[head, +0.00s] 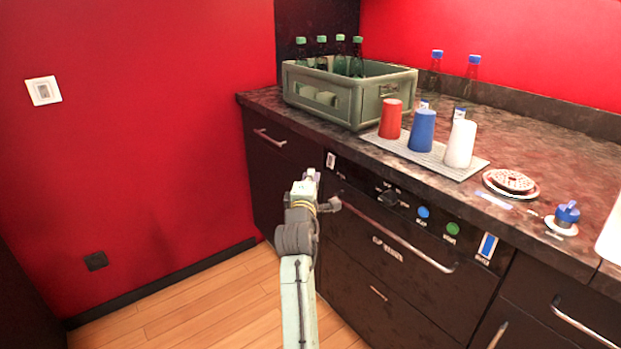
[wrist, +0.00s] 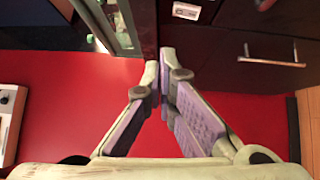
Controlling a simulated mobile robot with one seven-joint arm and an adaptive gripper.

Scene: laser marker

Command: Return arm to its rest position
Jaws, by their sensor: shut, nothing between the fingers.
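My arm (head: 297,290) reaches up from the bottom of the head view, in front of the dark cabinet fronts. My gripper (head: 312,175) is at its upper end, below the counter's front edge and apart from the objects on the counter. In the wrist view my gripper (wrist: 160,70) has its two fingertips together, with nothing between them. The fingers point toward the dark cabinet. In the head view the fingertips are small and hard to make out.
The dark counter (head: 540,140) holds a green crate (head: 340,105) with bottles, and a grey mat (head: 478,168) with a red cup (head: 391,118), a blue cup (head: 422,131) and a white cup (head: 460,144). A drawer handle (head: 400,240) protrudes near my arm. The floor at left is clear.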

